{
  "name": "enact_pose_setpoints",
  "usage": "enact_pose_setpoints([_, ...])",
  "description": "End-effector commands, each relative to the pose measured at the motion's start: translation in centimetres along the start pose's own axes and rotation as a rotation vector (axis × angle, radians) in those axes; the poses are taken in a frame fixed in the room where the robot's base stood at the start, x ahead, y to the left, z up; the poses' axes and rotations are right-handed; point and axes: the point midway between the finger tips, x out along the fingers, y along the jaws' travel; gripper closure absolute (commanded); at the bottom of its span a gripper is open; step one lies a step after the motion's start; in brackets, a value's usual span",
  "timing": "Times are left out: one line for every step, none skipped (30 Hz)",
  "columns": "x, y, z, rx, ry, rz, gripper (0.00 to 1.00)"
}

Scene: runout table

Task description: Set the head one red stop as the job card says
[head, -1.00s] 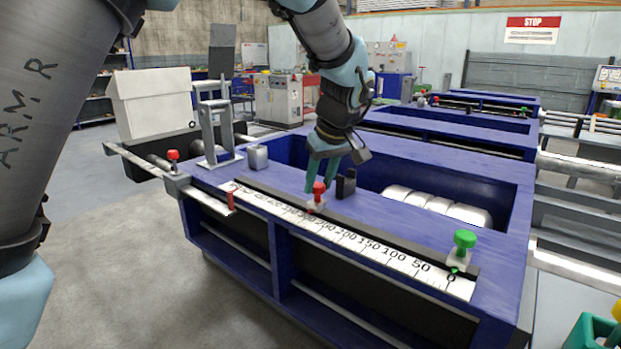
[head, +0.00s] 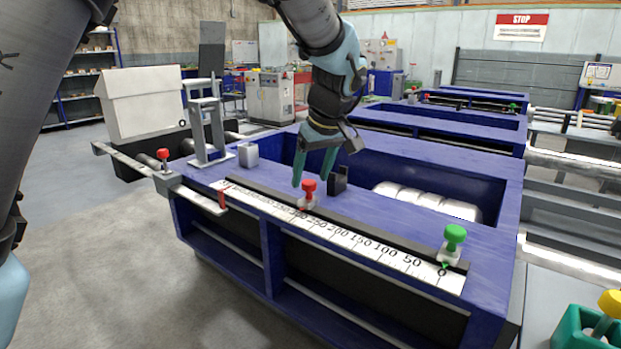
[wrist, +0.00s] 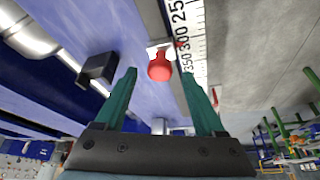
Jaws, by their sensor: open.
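The head one red stop (head: 309,188) has a round red knob on a pale block, on the dark rail behind the white scale (head: 345,238). In the wrist view the red knob (wrist: 160,68) shows between my fingertips, with a small red pointer near 300 on the scale. My gripper (head: 312,174) is open with teal fingers, just above and behind the knob in the head view. In the wrist view my gripper (wrist: 158,75) has a finger on either side of the knob, with gaps; I cannot tell the height difference. The job card is not readable here.
A green stop (head: 454,238) sits near 0 at the scale's right end. A black block (head: 338,180) stands close behind the red stop. Another red knob (head: 163,154) is at the far left, and a red tab (head: 222,197) at the scale's left. A grey bracket (head: 205,120) stands behind.

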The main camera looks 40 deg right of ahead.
Motion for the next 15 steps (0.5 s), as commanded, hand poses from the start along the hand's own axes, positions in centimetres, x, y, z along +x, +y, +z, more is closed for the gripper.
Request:
enact_pose_setpoints([-1.0,0.1,0.0,0.0,0.001,0.005,0.29])
enact_pose_setpoints([-1.6,0.1,0.0,0.0,0.001,0.005,0.29])
enact_pose_setpoints([-2.4,0.1,0.0,0.0,0.002,0.007,0.29])
enact_pose_setpoints([-3.0,0.1,0.0,0.0,0.001,0.006,0.29])
enact_pose_setpoints([-3.7,0.1,0.0,0.001,0.001,0.007,0.29])
enact_pose_setpoints([-4.5,0.1,0.0,0.001,0.001,0.006,0.29])
enact_pose_setpoints([-5.1,0.1,0.0,0.001,0.001,0.006,0.29])
enact_pose_setpoints([-5.6,0.1,0.0,0.0,0.001,0.005,0.29])
enact_pose_setpoints([-6.3,0.1,0.0,0.0,0.001,0.005,0.29])
enact_pose_setpoints([-6.8,0.1,0.0,0.0,0.002,0.005,0.29])
enact_pose_setpoints([-7.3,0.1,0.0,0.0,0.001,0.004,0.29])
enact_pose_setpoints([-7.8,0.1,0.0,0.0,0.001,0.004,0.29])
enact_pose_setpoints([-8.1,0.1,0.0,0.0,0.001,0.003,0.29])
enact_pose_setpoints([-8.4,0.1,0.0,0.0,0.001,0.002,0.29])
enact_pose_setpoints([-8.7,0.1,0.0,0.0,0.001,0.003,0.29])
